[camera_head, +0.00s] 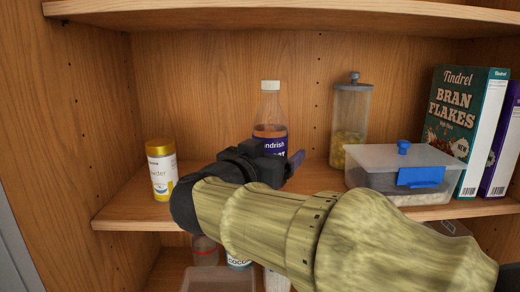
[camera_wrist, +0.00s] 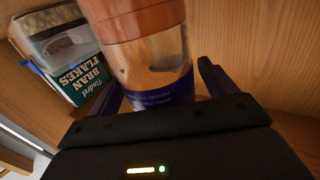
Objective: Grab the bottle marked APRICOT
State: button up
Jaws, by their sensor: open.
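A clear bottle (camera_head: 270,108) with a white cap, brown contents and a purple label stands on the middle shelf. Its label is partly hidden by my gripper; "ndrish" shows, and I cannot read APRICOT anywhere. My gripper (camera_head: 280,160) is in front of the bottle's lower part, with one dark finger showing at its right. In the wrist view, a clear container (camera_wrist: 148,60) with an orange-brown section and purple label, apparently this bottle, stands between the two spread fingers (camera_wrist: 162,82). The fingers are open; I cannot tell whether either touches it.
A yellow-and-white tin (camera_head: 161,172) stands to the left. A tall lidded jar (camera_head: 350,112), a clear box with blue latches (camera_head: 400,160) and a Bran Flakes carton (camera_head: 458,120) stand to the right. Smaller containers (camera_head: 205,250) sit on the shelf below. Another shelf is overhead.

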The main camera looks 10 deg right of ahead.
jog(key=shift+w+d+f, duration=0.1)
jog(key=shift+w+d, duration=0.25)
jog(key=shift+w, duration=0.25)
jog(key=shift+a, duration=0.15)
jog(key=shift+s, duration=0.1)
jog(key=shift+s, duration=0.15)
jog(key=shift+d, duration=0.2)
jog(key=c, duration=1.2)
jog(key=shift+a, duration=0.1)
jog(key=shift+c, duration=1.3)
